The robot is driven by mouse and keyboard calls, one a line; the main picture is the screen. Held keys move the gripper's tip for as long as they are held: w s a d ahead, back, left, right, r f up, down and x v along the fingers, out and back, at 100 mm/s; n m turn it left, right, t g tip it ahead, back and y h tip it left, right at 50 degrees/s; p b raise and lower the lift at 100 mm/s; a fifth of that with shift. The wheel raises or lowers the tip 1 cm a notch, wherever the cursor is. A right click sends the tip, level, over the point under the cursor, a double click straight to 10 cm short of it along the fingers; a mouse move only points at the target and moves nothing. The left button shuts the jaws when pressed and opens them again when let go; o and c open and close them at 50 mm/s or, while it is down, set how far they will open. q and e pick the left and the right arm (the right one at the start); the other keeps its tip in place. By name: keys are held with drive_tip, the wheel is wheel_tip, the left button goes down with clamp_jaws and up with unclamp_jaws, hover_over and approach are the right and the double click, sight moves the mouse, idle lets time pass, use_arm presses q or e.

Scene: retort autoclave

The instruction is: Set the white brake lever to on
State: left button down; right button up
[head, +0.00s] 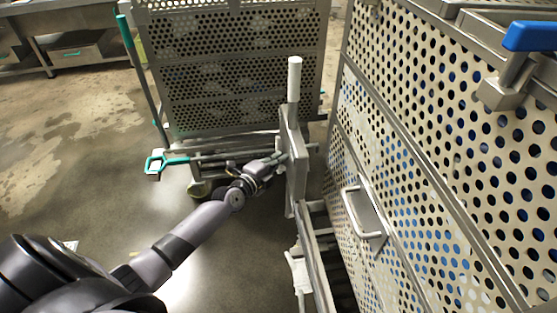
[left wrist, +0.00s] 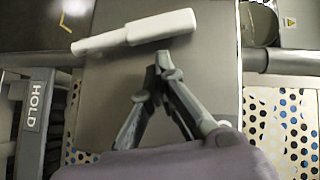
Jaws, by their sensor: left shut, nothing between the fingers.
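The white brake lever (head: 294,80) stands upright at the top of a grey metal plate (head: 298,170) in the head view. In the left wrist view the white lever (left wrist: 140,32) lies across the upper part of the picture over the grey plate. My left gripper (head: 281,157) is shut and empty beside the plate, below the lever's white grip. In the left wrist view its fingertips (left wrist: 164,60) meet just below the white lever. I cannot tell whether they touch it. My right gripper is not in view.
A perforated basket with a metal handle (head: 364,212) fills the right side. A blue handle (head: 530,36) is at upper right. Another perforated cart (head: 235,60) stands behind, with a teal-ended bar (head: 155,164). A grey bar marked HOLD (left wrist: 35,105) is at left.

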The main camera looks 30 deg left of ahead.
use_arm(q)
drive_tip(key=shift+w+a+f, duration=0.15)
drive_tip(key=shift+w+a, duration=0.2)
drive_tip(key=shift+w, duration=0.1)
drive_tip(key=shift+w+a+n+g+p, duration=0.4)
drive_tip(key=shift+w+g+p, duration=0.1)
drive_tip(key=shift+p, duration=0.45)
drive_tip(key=shift+s+d+r, duration=0.1)
drive_tip(key=shift+r, duration=0.1)
